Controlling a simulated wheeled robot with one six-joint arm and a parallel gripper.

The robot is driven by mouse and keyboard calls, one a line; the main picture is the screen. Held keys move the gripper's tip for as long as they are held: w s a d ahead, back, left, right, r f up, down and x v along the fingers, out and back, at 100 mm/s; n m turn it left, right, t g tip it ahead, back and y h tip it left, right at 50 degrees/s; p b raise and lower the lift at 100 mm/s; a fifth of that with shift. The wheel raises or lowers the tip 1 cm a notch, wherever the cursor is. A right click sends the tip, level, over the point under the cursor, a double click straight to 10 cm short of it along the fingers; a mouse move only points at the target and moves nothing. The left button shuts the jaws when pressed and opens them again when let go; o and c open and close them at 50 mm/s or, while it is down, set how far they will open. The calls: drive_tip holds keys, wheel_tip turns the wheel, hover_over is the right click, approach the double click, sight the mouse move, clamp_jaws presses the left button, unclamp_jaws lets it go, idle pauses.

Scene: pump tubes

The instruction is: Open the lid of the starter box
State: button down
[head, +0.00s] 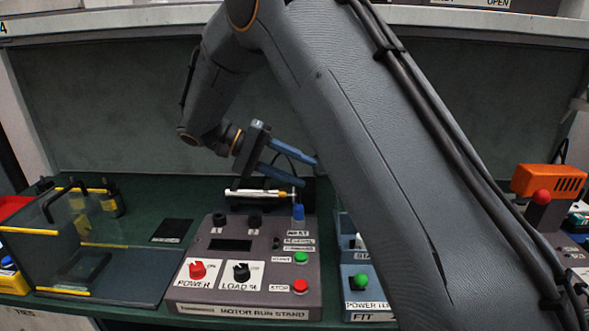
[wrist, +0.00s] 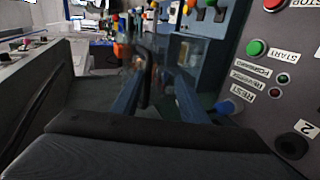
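No box that I can read as the starter box shows clearly in the head view; my arm hides part of the bench. My gripper (head: 307,173), with two blue fingers, is open above the back of the grey motor run stand (head: 223,281). In the wrist view the fingers (wrist: 160,82) are apart, with a dark upright bar or cable (wrist: 145,80) seen between them; I cannot tell whether they touch it. A blue-grey unit with a green knob (head: 361,281) stands right of the stand, partly hidden by my arm.
A clear case with yellow edges and a black handle (head: 68,187) stands at the left. A white and orange tool (head: 258,195) lies behind the stand's panel. An orange unit (head: 548,180) stands at the right.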

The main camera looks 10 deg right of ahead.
drive_tip(key=shift+s+a+f, duration=0.1)
drive_tip(key=shift+a+f, duration=0.1)
drive_tip(key=shift+f, duration=0.35)
drive_tip(key=shift+a+f, duration=0.2)
drive_tip(key=shift+f, duration=0.3)
drive_tip(key=shift+a, duration=0.15)
drive_tip(key=c, duration=1.8)
unclamp_jaws()
drive_tip(key=shift+c, duration=0.2)
drive_tip(key=shift+d+r, duration=0.15)
drive_tip(key=shift+d, duration=0.2)
